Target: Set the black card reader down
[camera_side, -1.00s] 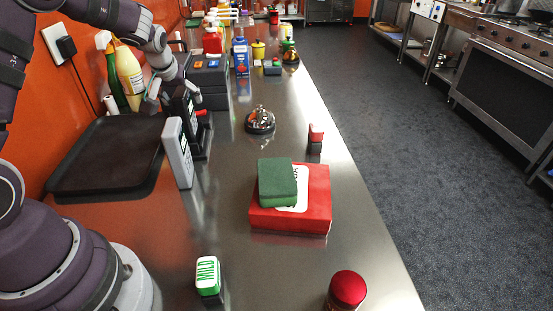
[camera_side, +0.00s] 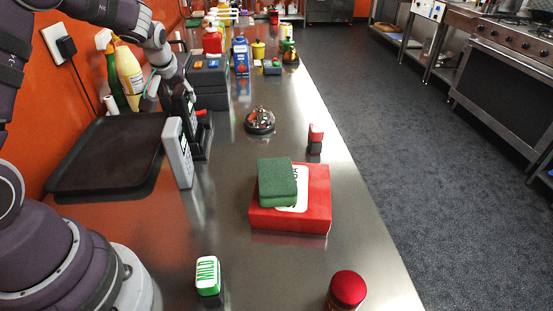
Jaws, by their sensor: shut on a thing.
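The black card reader (camera_side: 188,112) is upright in the side view, left of the counter's middle, behind a grey device (camera_side: 178,153). My gripper (camera_side: 172,95) is shut on its upper part from the left. The fingertips are partly hidden by the reader and the arm. The reader's lower end is close to the counter, partly covered by the grey device, so I cannot tell whether it touches.
A dark tray (camera_side: 105,155) lies to the left. A bell (camera_side: 260,121) stands to the right. A green sponge (camera_side: 277,182) rests on a red box (camera_side: 312,205) nearer the front. Bare steel counter (camera_side: 225,165) lies between the grey device and the box.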

